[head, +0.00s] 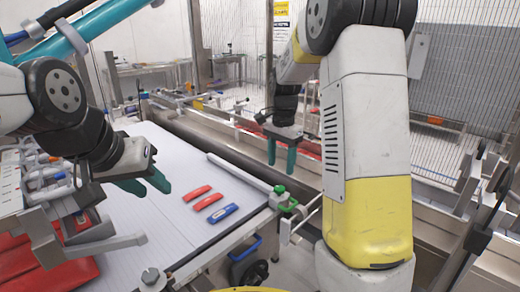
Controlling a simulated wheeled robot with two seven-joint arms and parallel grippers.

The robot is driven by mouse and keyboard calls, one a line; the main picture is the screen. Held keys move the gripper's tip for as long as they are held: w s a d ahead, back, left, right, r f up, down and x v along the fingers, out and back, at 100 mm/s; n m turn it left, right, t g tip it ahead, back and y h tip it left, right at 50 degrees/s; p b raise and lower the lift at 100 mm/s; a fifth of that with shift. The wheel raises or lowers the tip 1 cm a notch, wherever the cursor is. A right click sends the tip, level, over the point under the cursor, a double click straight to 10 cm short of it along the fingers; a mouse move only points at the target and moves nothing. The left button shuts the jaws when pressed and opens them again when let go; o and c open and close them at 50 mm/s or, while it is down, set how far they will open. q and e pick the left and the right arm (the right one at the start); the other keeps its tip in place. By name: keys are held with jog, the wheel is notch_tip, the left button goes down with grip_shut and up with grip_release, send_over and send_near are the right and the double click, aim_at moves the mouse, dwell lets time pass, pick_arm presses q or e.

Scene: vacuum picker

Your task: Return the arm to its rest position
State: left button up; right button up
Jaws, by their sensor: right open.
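My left gripper (150,188), with teal fingers, hangs over the left part of the white conveyor surface (185,162). Its fingers overlap from this angle, so whether they are apart is unclear, and I see nothing held in them. My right gripper (281,155) points down beyond the conveyor's right edge, with its two teal fingers apart and empty. My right arm (368,140), white with a yellow section, stands large in the right half of the head view. My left arm comes in from the upper left.
Two red packets (197,193) (207,202) and a blue packet (222,213) lie on the conveyor. A rail with a green clamp (289,204) borders it. Red bins (50,270) and metal fittings crowd the lower left. Wire fencing (455,80) stands behind.

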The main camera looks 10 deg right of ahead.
jog(key=s+a+r+n+t+y, duration=0.1)
jog(key=s+r+n+t, duration=0.2)
jog(key=s, duration=0.9)
jog(key=s+a+r+n+t+y, duration=0.1)
jog(key=s+r+n+t, duration=0.2)
jog(key=s+r+n, duration=0.4)
jog(key=shift+s+r+n, duration=0.4)
jog(key=shift+s+n, duration=0.1)
jog(key=shift+s, duration=1.85)
